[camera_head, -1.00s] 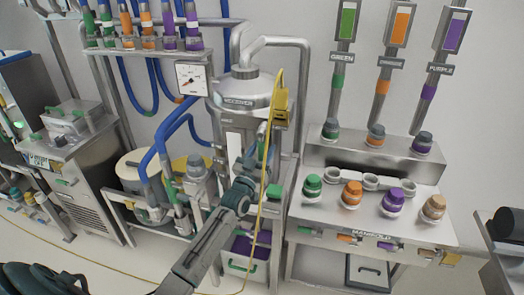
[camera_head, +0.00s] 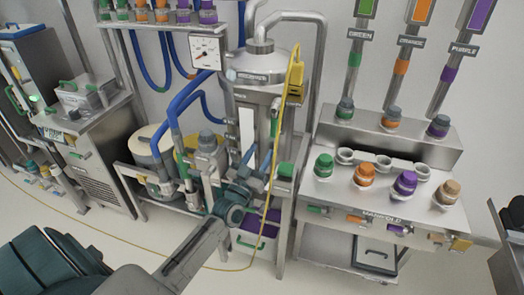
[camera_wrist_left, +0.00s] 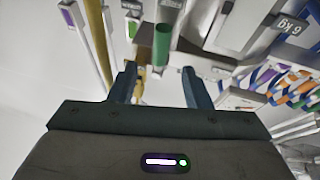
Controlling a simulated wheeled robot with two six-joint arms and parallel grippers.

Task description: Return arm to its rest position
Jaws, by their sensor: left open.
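My left arm reaches in from the bottom of the head view, with dark grey links and a teal wrist joint. My left gripper (camera_head: 256,168) is in front of the steel receiver vessel (camera_head: 262,70), beside the hanging yellow cable. In the left wrist view its two blue-grey fingers (camera_wrist_left: 160,88) stand wide apart with nothing held between them. A green cylinder and a yellow strip show beyond the fingers. Whether the fingers touch anything in front of the vessel is hard to tell. My right gripper does not show.
The manifold bench (camera_head: 400,215) with coloured caps stands right. A yellow handset (camera_head: 295,80) hangs by the vessel, its cable looping to the floor. Drums (camera_head: 150,150) and a steel cabinet (camera_head: 95,150) stand left.

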